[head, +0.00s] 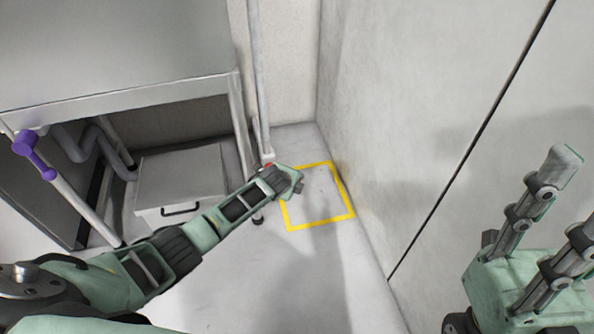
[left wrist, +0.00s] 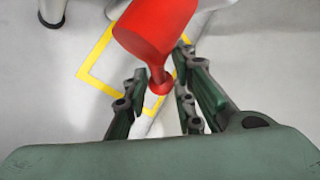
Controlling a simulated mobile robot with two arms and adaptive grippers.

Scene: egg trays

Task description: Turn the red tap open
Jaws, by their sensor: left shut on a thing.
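The red tap (left wrist: 157,28) fills the top middle of the left wrist view, with a thin neck and a round knob at its lower end. In the head view only a small red bit of the tap (head: 268,166) shows, behind my left gripper (head: 290,180). In the left wrist view the fingers of my left gripper (left wrist: 158,82) stand on both sides of the tap's knob end, shut on it. My right gripper (head: 577,190) is at the right edge of the head view, fingers apart and empty, partly cut off.
A yellow square (head: 320,222) is marked on the floor beside the tap. A steel table (head: 120,103) stands at the left, with a white box (head: 182,165) under it. A purple handle (head: 27,143) sits on a pipe at far left. A grey wall panel (head: 430,120) bounds the right.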

